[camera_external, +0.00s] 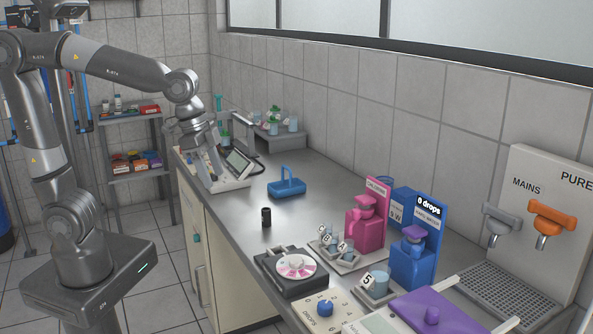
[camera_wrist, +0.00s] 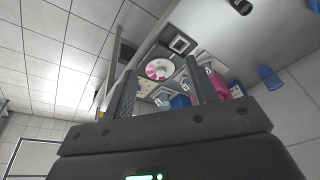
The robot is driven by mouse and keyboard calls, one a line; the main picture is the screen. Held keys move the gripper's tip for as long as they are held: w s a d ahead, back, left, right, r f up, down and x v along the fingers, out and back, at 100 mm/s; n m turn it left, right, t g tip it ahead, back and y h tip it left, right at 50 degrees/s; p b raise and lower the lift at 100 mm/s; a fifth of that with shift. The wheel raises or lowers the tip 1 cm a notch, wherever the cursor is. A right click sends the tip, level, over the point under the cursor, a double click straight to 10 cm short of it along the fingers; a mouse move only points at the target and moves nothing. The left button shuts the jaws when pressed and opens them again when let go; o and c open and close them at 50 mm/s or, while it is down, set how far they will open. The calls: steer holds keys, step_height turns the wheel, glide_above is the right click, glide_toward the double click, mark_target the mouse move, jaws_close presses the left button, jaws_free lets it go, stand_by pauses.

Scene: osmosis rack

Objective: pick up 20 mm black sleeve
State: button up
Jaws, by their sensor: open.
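The black sleeve (camera_external: 266,217) is a small dark cylinder. It stands upright on the grey counter (camera_external: 235,218), near the front edge and behind the turntable-like unit. In the wrist view a dark cylinder that looks like the sleeve (camera_wrist: 242,7) is at the top edge, partly cut off, to the right of my fingers. My gripper (camera_wrist: 161,78) is open, with nothing between its two fingers. In the external view my gripper (camera_external: 210,163) is over the far left end of the counter, well away from the sleeve; its fingertips are hard to make out there.
A blue carrier (camera_external: 287,188) stands beyond the sleeve. A white meter unit (camera_external: 232,178) is close to my gripper. A black unit with a pink-and-white disc (camera_external: 295,266), pink (camera_external: 366,228) and blue (camera_external: 413,262) dispensers and cup trays crowd the nearer counter. The counter around the sleeve is clear.

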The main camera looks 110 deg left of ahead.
steer(key=w+a+f+g, duration=0.1)
steer(key=w+a+f, duration=0.15)
steer(key=a, duration=0.35)
steer(key=w+a+f+g, duration=0.1)
steer(key=w+a+f, duration=0.15)
steer(key=a, duration=0.35)
steer(key=n, duration=0.1)
glide_toward(266, 209)
steer(key=shift+w+a+f+g+h, duration=0.15)
steer(key=shift+w+a+g+h, duration=0.2)
steer(key=shift+a, duration=0.25)
steer(key=shift+a+f, duration=0.15)
steer(key=shift+f, duration=0.25)
step_height(266, 209, down, 4)
steer(key=shift+f, duration=0.25)
steer(key=f, duration=0.5)
steer(key=shift+d+f, duration=0.3)
steer(key=c, duration=1)
steer(key=shift+r, duration=0.1)
